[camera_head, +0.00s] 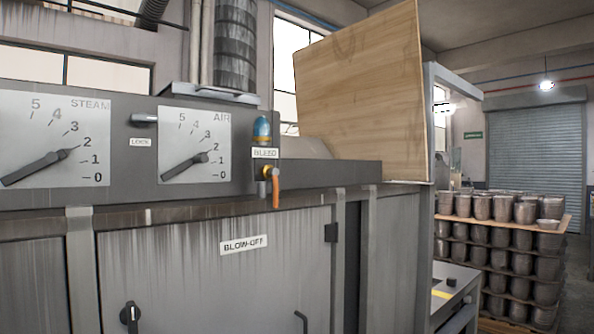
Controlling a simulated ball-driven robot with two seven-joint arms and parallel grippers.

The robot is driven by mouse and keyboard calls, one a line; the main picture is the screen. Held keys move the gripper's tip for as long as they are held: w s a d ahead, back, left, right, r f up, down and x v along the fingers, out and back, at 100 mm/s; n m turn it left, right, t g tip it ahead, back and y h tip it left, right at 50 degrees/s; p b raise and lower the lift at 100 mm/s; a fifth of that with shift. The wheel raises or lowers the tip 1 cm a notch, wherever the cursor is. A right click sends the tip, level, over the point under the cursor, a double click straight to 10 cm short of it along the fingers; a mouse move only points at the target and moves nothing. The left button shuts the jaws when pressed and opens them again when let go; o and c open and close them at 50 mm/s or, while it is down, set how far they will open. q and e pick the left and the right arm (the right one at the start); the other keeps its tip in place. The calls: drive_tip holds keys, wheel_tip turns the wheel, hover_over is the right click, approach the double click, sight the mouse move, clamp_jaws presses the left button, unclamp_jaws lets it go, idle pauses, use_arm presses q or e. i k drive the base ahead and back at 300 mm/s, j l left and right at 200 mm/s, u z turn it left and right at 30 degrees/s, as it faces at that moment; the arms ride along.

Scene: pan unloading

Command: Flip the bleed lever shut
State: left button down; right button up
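The bleed lever (275,190) is a short orange handle to the right of the AIR dial. It hangs downward from a small brass valve (267,171), under a white BLEED label (265,153). A blue-topped fitting (263,129) stands just above the label. Neither of my grippers shows in the head view, so their distance from the lever cannot be seen.
The grey panel holds a STEAM dial (60,140), an AIR dial (195,146) and a LOCK knob (144,119). A wooden board (365,95) stands behind right. Stacked metal pans (500,258) fill the right.

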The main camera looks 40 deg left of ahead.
sight(273, 172)
drive_tip(key=u, duration=1.65)
